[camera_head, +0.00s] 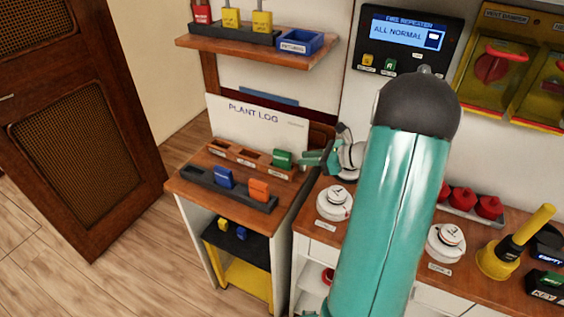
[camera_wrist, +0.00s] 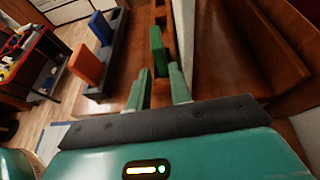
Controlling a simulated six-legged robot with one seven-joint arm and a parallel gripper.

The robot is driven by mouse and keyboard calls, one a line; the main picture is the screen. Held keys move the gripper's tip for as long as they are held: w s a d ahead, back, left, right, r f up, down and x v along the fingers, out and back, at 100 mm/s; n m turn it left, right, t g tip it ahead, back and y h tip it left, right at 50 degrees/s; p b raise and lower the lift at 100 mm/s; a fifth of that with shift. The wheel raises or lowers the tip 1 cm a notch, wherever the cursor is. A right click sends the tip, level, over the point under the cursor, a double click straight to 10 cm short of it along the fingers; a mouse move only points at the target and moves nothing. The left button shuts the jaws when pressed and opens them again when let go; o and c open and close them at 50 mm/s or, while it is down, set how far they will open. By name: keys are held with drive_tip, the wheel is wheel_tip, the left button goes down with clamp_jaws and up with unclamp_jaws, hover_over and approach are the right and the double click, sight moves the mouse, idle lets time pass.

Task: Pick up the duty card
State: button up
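No label that I can read marks one card as the duty card. A green card (camera_head: 282,159) stands upright at the right end of a wooden slotted rack (camera_head: 236,155). A blue card (camera_head: 223,177) and an orange card (camera_head: 259,190) stand in a dark rack (camera_head: 203,178) in front of it. My gripper (camera_head: 307,159) is just right of the green card. In the wrist view, my gripper (camera_wrist: 158,88) is open and empty. The green card (camera_wrist: 158,50) stands ahead, in line with the gap between the fingers. The orange card (camera_wrist: 89,62) is to the left.
A white board reading PLANT LOG (camera_head: 250,125) stands behind the racks. A lower shelf (camera_head: 236,243) holds small blocks.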

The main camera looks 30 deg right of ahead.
sight(290, 159)
drive_tip(key=shift+w+a+f, duration=0.2)
drive_tip(key=shift+w+f, duration=0.05)
drive_tip(key=shift+w, duration=0.15)
drive_tip(key=shift+x, duration=2.7)
drive_tip(key=shift+r, duration=0.15)
clamp_jaws()
